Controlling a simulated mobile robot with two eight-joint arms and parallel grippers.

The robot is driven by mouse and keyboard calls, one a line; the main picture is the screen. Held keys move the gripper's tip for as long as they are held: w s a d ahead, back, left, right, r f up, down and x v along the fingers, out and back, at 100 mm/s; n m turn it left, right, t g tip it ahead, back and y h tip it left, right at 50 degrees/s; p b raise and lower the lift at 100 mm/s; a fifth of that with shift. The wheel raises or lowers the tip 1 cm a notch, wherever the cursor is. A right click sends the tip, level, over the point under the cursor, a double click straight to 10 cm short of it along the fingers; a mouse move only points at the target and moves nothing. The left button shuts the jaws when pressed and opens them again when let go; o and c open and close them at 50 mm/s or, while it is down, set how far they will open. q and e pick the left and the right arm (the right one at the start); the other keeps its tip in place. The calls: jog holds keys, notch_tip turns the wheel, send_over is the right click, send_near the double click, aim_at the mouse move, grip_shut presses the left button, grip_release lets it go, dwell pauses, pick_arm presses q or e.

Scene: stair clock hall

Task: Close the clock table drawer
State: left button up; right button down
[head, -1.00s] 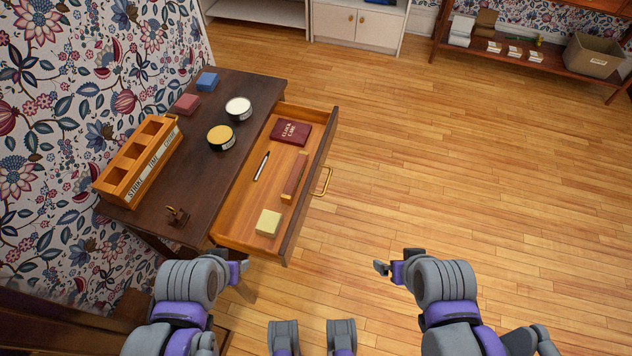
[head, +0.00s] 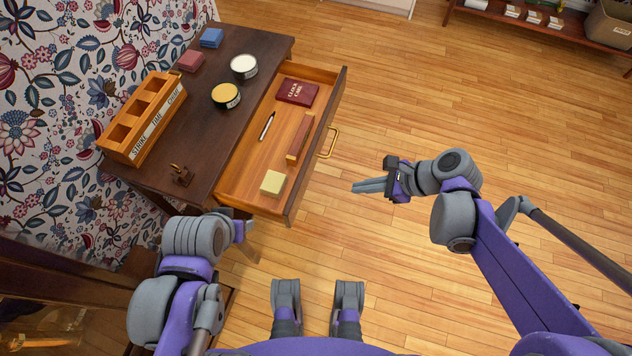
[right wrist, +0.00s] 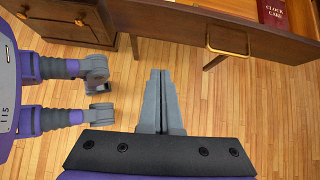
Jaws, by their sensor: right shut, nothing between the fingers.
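The clock table (head: 205,130) is dark wood and stands against the papered wall at left. Its drawer (head: 230,185) is pulled well out toward the right, with a brass handle (head: 329,142) on its front. The handle also shows in the right wrist view (right wrist: 228,48). In the drawer lie a dark red book (head: 297,92), a pen (head: 267,126), a long brown box (head: 300,138) and a yellow block (head: 272,183). My right gripper (head: 356,187) is shut and empty, right of the drawer front and apart from the handle. My left gripper (head: 245,230) is by the drawer's near corner; its fingers are unclear.
On the tabletop are an orange sorter box (head: 148,128), two round tins (head: 226,96) (head: 244,66), a red block (head: 191,61), a blue block (head: 211,38) and a small brass-and-wood item (head: 182,174). Open floor (head: 430,110) lies right of the drawer. A shelf (head: 540,22) stands far right.

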jog(key=b, duration=0.2)
send_near(305, 186)
jog(key=shift+m, duration=0.4)
jog(key=shift+x, duration=2.9)
